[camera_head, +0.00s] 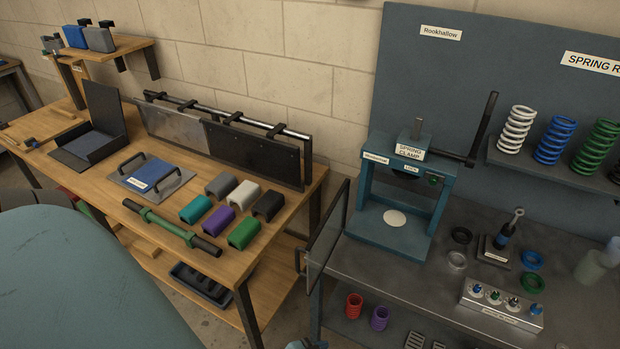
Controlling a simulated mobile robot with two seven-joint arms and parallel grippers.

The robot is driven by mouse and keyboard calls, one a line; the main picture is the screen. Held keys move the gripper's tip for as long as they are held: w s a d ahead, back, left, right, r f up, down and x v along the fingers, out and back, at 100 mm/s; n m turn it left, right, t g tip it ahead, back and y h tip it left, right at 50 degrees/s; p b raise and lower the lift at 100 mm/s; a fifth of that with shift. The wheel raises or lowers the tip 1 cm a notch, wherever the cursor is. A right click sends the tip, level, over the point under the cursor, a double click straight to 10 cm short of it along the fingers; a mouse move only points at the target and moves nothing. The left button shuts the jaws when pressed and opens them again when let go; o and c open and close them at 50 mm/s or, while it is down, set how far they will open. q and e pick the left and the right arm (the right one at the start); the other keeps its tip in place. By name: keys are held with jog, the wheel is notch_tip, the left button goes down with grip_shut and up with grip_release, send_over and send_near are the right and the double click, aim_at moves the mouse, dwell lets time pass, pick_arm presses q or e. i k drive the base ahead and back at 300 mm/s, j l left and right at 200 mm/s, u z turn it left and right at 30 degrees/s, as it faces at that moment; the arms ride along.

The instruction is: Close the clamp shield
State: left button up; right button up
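The blue spring clamp (362,212) stands on the left part of the grey metal bench. It has a white round pad on its base and a dark lever (483,130) rising at its right. The clamp shield (328,228), a dark-framed clear panel, stands swung out at the left of the clamp, at the bench's left edge. A small handle shows on its left side. The clamp's front opening is uncovered.
A wooden bench (60,155) at left holds coloured blocks (245,232) and a green-and-black bar (170,228). A gap separates the benches. Rings (530,260) and a labelled holder (502,305) lie right of the clamp. A large teal rounded shape fills the lower left.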

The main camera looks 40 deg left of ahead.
aim_at(339, 227)
jog(key=i+j, duration=0.1)
jog(key=j, duration=1.75)
